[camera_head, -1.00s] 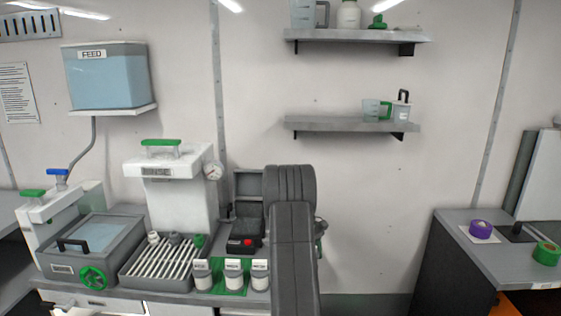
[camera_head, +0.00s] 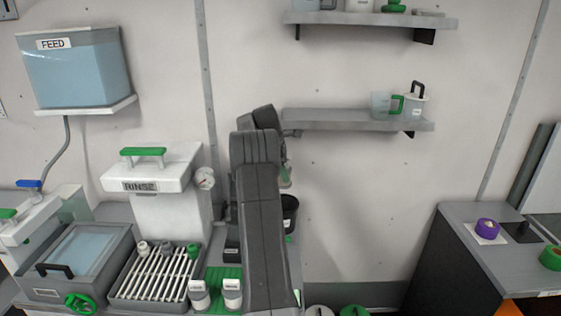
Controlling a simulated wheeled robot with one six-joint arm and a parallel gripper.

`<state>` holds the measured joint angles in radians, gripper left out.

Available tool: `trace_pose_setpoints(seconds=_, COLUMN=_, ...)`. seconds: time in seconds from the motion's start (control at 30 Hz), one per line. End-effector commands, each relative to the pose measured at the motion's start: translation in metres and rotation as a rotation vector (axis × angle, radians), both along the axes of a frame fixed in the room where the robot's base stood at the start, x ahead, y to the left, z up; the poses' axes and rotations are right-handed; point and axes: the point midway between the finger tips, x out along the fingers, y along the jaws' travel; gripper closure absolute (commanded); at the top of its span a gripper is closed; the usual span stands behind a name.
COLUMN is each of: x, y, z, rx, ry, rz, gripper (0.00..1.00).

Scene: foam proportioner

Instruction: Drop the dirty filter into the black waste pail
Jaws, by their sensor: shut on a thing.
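My arm stands up in the middle of the head view and hides much of what is behind it. My gripper (camera_head: 284,167) shows only in part, just right of the arm, pointing down. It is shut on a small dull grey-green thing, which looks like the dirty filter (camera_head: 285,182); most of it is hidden. The black waste pail (camera_head: 291,206) stands lower down, its left side covered by my arm. The filter appears above the pail's rim and apart from it.
The rinse unit (camera_head: 166,205), a slatted drain tray (camera_head: 152,277) and white bottles (camera_head: 232,293) stand left of my arm. A wall shelf (camera_head: 350,120) with a jug is at upper right. A counter (camera_head: 480,250) with tape rolls is far right.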

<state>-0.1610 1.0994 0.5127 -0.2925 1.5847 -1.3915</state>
Motion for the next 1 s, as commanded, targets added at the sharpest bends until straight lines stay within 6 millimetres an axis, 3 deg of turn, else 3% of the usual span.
trace_pose_setpoints(seconds=0.1, x=0.002, y=0.0, z=0.006, rx=-0.003, ry=-0.003, rz=0.016, gripper=0.72)
trace_pose_setpoints(seconds=0.27, x=0.002, y=0.0, z=0.0, rx=-0.004, ry=-0.004, rz=0.019, gripper=0.72)
trace_pose_setpoints(seconds=1.0, x=0.002, y=0.0, z=-0.088, rx=-0.002, ry=-0.001, rz=0.017, gripper=0.72)
